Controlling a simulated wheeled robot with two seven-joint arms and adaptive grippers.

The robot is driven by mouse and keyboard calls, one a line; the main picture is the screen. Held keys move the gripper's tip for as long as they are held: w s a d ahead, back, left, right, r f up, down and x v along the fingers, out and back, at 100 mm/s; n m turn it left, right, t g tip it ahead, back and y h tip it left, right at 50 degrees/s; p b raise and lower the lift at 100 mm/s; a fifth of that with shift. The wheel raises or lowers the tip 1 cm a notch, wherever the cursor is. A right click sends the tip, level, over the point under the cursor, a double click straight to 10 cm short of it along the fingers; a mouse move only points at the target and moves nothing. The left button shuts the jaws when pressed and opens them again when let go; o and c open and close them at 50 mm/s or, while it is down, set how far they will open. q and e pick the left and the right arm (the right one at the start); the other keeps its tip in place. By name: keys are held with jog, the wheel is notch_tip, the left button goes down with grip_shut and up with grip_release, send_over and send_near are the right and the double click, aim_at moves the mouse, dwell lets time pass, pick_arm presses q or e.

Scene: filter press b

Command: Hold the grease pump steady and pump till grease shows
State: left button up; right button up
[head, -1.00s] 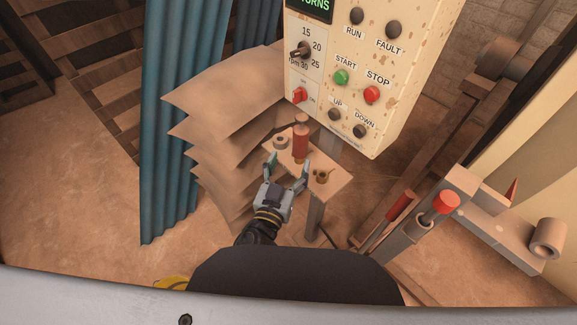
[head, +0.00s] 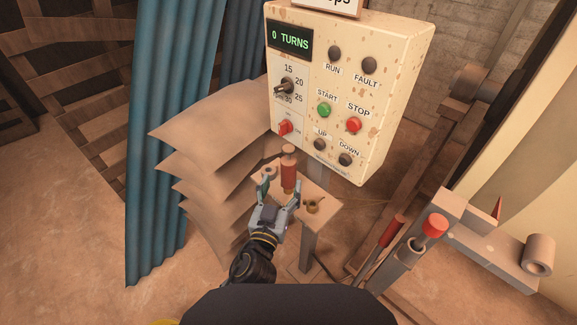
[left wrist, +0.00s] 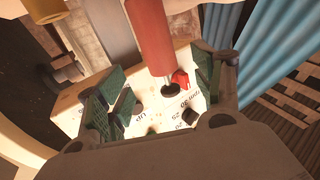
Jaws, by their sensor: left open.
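The grease pump, a red cylinder (head: 289,176) with a brownish knob on top, stands upright on a small tan stand (head: 328,204) below the control box. My left gripper (head: 280,199) is open on the near side of the pump, its two fingers spread towards it. No grease is visible. My right gripper is not in view.
The rusty control box (head: 375,90) reads "0 TURNS" and hangs just above the stand. A small ring (head: 270,173) and a brass-coloured cup (head: 312,207) sit beside the pump. Brown filter sheets (head: 205,150) are close on the left, red-handled levers (head: 433,226) on the right.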

aim_at(286, 172)
pick_arm(q)
jog(key=shift+x, duration=4.3)
jog(key=shift+w, duration=0.1)
jog(key=c, duration=1.4)
